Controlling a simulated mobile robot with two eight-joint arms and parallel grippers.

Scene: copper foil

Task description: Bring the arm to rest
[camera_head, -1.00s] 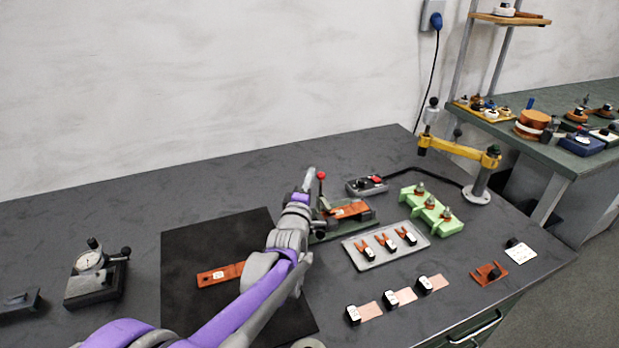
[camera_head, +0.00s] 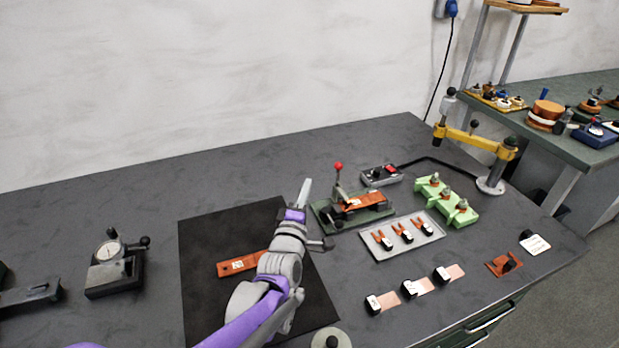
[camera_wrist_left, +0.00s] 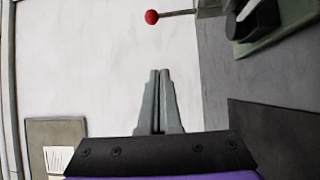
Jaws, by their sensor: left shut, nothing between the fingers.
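My left gripper (camera_head: 305,190) is in the head view above the workbench, near the back edge of the black mat (camera_head: 205,300). Its fingers are together with nothing between them; they also show closed in the left wrist view (camera_wrist_left: 159,100). It is just left of the green clamp fixture (camera_head: 330,215) with a red-knobbed lever (camera_head: 338,166); in the head view they are close, and I cannot tell the exact gap. The red knob shows in the left wrist view too (camera_wrist_left: 151,17). My purple and grey left arm covers part of the mat. My right gripper is not in view.
An orange copper strip (camera_head: 238,265) lies on the mat. A dial gauge (camera_head: 110,258) stands left. A grey tray (camera_head: 380,254) with clips, a green block (camera_head: 447,202), and a yellow-armed post (camera_head: 468,140) stand right. The back left of the bench is clear.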

